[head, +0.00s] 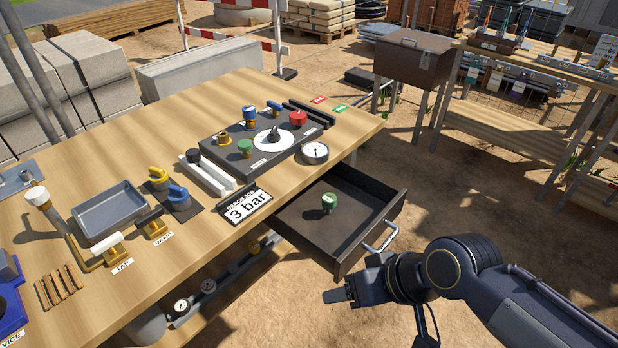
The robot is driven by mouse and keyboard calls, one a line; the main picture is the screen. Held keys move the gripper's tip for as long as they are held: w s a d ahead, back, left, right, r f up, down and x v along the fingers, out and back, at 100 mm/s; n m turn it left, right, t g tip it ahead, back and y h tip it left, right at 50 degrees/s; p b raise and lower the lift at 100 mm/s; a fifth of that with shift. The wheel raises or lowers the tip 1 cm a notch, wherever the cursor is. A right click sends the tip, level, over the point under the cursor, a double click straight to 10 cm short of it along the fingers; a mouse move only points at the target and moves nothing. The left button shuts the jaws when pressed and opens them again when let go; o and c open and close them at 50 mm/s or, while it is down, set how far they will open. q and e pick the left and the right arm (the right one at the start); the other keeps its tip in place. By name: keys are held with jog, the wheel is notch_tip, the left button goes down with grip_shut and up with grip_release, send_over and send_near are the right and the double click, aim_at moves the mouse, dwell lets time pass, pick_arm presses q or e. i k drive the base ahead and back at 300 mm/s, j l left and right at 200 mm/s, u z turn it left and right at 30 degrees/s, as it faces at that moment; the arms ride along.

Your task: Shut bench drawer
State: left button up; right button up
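The bench drawer (340,255) is dark grey and stands pulled out from under the right edge of the wooden bench (330,95). Its silver bar handle (386,238) is on the front panel, facing right. A green-topped object (329,202) stands inside the drawer. My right gripper (350,279) is just in front of the drawer, below the handle, and looks open and empty. Its fingers point left, spread apart; whether one touches the drawer front cannot be told. My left gripper is not in view.
On the bench are a valve panel (246,158), a pressure gauge (315,153), a "3 bar" sign (245,206) and a grey tray (108,211). A brown metal box (411,57) stands behind. Bare sandy ground lies right of the drawer.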

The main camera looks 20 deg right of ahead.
aim_at(366, 206)
jog(key=z, duration=1.45)
jog(key=u, duration=0.35)
